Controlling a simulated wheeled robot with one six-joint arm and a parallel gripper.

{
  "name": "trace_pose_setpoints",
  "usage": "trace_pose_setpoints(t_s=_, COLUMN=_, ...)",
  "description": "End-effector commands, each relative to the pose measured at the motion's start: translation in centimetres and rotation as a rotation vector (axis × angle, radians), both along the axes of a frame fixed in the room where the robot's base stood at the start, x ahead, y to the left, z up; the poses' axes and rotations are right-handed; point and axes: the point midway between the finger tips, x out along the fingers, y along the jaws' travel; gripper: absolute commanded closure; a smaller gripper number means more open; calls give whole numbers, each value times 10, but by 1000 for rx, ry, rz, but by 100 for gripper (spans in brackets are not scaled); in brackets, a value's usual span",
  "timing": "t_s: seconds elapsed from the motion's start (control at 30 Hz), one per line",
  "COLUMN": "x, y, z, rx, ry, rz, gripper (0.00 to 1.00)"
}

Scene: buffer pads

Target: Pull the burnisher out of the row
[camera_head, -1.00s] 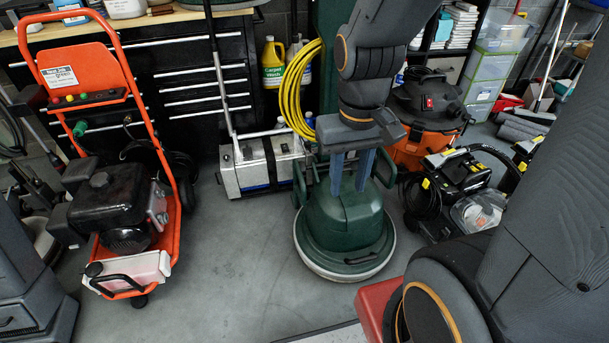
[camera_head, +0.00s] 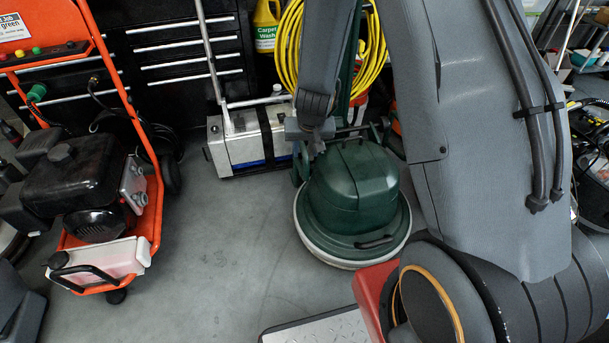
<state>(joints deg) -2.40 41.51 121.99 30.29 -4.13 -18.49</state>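I take the green floor machine with a round, white-edged base to be the burnisher (camera_head: 352,195). It stands upright on the grey floor at the centre. Its tall handle post and the yellow cord (camera_head: 288,48) coiled on it rise behind my arm. My gripper (camera_head: 306,158) points down at the back left of the green motor housing, near the handle's foot. Its fingers are small and partly lost against the machine, so I cannot tell whether they are spread, closed or touching it. My arm hides part of the handle.
A white-and-grey machine (camera_head: 245,142) stands close on the left, before black drawers (camera_head: 185,45). An orange-framed engine machine (camera_head: 152,215) stands farther left. Yellow-and-black equipment (camera_head: 590,150) is at right. Bare floor (camera_head: 215,255) lies in front, left of my base.

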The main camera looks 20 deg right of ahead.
Motion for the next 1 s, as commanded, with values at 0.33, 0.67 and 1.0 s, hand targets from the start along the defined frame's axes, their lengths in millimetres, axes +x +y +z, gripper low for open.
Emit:
trace_pose_setpoints(t_s=0.33, x=29, y=-10, z=-68, rx=-45, ry=-36, rz=-35, gripper=63)
trace_pose_setpoints(t_s=0.67, x=46, y=-13, z=-113, rx=-44, ry=-34, rz=-34, gripper=63)
trace_pose_setpoints(t_s=1.0, x=55, y=-15, z=-132, rx=-44, ry=-35, rz=-35, gripper=63)
